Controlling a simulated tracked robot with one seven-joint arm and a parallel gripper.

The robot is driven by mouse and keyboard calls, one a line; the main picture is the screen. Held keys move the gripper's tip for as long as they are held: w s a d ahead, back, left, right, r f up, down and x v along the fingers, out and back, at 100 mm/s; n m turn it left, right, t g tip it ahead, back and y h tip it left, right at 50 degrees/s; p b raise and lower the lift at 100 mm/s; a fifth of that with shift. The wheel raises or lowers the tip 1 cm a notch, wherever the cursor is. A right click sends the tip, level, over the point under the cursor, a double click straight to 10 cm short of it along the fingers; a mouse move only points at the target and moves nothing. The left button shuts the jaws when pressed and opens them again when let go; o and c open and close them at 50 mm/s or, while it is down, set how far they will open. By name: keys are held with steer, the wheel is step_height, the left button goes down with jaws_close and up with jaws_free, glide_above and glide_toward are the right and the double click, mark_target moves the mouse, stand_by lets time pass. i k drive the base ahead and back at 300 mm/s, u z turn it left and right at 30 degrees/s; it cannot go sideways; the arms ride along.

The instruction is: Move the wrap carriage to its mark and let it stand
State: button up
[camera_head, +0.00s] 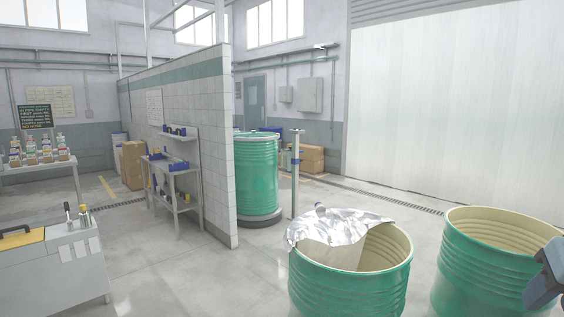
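I cannot make out a mark on the post. The drum stands upright on a low, dark round base (262,219). A blue-grey part at the right edge looks like part of my arm. No fingertips of my gripper show.
Two open green drums (350,280) (490,262) stand in front; crumpled foil (338,227) lies over the left one's rim. A tiled partition (190,130) stands left of the tall drum. A work table (175,175) is beside it. A grey cabinet (50,270) is front left. Floor between is clear.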

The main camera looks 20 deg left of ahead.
mark_target(290, 161)
steer(key=z, duration=0.6)
steer(key=i, duration=0.1)
steer(key=u, duration=2.2)
steer(key=i, duration=5.55)
steer(key=z, duration=0.55)
